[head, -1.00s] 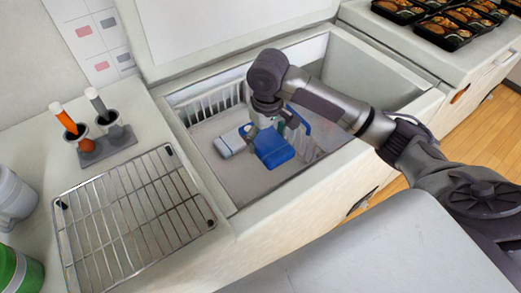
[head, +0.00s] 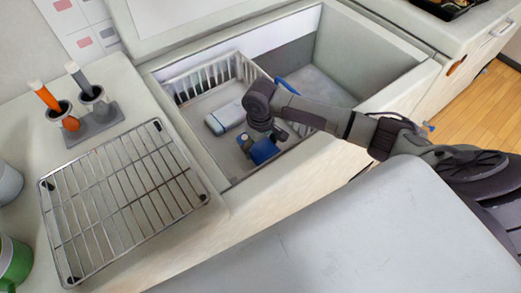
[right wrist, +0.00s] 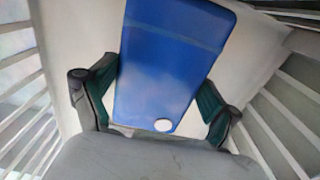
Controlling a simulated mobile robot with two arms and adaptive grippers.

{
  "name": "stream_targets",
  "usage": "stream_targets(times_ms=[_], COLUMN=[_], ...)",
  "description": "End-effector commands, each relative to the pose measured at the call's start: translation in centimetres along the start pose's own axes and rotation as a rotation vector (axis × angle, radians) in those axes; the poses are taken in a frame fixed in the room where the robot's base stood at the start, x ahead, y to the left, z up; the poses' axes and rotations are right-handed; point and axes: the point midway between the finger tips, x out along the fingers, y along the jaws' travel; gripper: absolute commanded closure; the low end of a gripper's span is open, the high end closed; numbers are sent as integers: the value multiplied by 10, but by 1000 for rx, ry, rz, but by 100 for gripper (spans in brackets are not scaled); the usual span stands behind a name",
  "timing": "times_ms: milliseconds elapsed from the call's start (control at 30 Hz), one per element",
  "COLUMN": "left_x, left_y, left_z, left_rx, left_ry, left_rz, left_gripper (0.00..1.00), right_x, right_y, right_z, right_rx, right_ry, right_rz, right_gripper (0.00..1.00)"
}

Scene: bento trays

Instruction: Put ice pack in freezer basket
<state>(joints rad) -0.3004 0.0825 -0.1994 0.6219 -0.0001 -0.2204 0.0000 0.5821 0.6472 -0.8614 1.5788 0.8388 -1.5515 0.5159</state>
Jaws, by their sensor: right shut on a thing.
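A blue ice pack (head: 264,152) is inside the white-barred freezer basket (head: 205,76), in the open chest freezer. My right gripper (head: 258,137) reaches down into the basket and is shut on this ice pack. In the right wrist view the blue ice pack (right wrist: 172,60), with a white round cap, lies between the two fingers of my right gripper (right wrist: 155,98). White basket bars show on both sides there. I cannot tell whether the pack touches the basket floor. A pale pack with blue ends (head: 226,117) lies in the basket, left of my gripper. My left gripper is out of view.
A wire rack (head: 125,195) and a grey holder (head: 92,122) with two-coloured sticks stand on the left counter. The freezer's right part (head: 315,90) beside the basket looks empty. The freezer's front rim is close below my right arm.

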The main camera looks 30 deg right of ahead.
Motion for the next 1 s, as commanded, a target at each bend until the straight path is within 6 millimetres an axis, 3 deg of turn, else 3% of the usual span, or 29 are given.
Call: stream_targets(times_ms=[133, 500, 533, 600, 1000], left_x=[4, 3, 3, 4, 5], left_y=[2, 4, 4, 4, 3], left_z=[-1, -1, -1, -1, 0], left_rx=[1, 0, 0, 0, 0], left_ry=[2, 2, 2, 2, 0], left_rz=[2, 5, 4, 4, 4], left_gripper=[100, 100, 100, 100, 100], right_x=[23, 27, 28, 28, 24], right_y=[0, 0, 0, 0, 0], right_z=[0, 0, 0, 0, 0], right_rx=[1, 0, 0, 0, 0], right_ry=[-1, 1, -1, 0, 1], right_rz=[0, 0, 1, 1, 1], right_gripper=[68, 68, 10, 0, 0])
